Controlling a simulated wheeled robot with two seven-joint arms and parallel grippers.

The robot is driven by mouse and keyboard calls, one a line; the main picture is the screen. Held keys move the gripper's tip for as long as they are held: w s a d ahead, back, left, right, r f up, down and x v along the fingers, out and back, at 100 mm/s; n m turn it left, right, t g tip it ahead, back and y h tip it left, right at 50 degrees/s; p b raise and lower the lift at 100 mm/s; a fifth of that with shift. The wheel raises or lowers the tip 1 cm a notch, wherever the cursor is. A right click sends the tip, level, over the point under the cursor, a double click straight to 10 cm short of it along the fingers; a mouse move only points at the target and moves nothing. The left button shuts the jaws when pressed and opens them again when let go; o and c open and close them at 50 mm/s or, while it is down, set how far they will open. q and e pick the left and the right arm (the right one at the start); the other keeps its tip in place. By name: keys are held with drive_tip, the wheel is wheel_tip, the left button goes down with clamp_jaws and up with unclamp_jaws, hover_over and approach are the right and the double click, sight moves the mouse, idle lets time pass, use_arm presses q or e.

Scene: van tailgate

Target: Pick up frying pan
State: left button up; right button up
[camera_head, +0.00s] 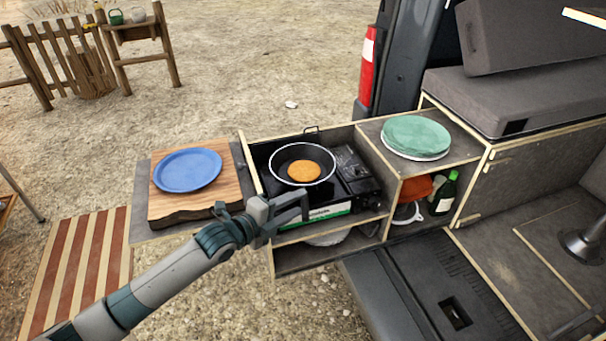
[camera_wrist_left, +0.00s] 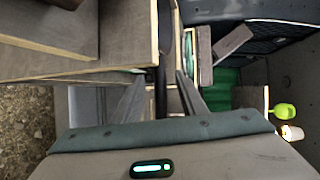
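The frying pan (camera_head: 285,158) is black with a light rim and sits on the camping stove (camera_head: 352,172). A round golden-brown piece of food (camera_head: 304,171) lies in it. My left gripper (camera_head: 298,204) is at the stove's front edge, just in front of the pan. In the left wrist view, its two fingers (camera_wrist_left: 162,88) stand apart. A narrow dark bar (camera_wrist_left: 161,45) shows between them with a gap on both sides; it may be the pan's handle, but I cannot tell for certain. The handle is not clear in the head view. My right gripper is out of view.
Left of the stove, a blue plate (camera_head: 187,170) lies on a wooden board (camera_head: 226,160). Green plates (camera_head: 416,135) stand on the counter at right. Below them, a compartment holds a green bottle (camera_head: 444,193) and an orange item (camera_head: 414,188). Wooden walls border the stove.

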use_arm(q)
drive_tip(key=shift+w+d+f, duration=0.2)
drive_tip(key=shift+w+d, duration=0.25)
drive_tip(key=shift+c, duration=0.3)
clamp_jaws()
drive_tip(key=shift+r, duration=0.15)
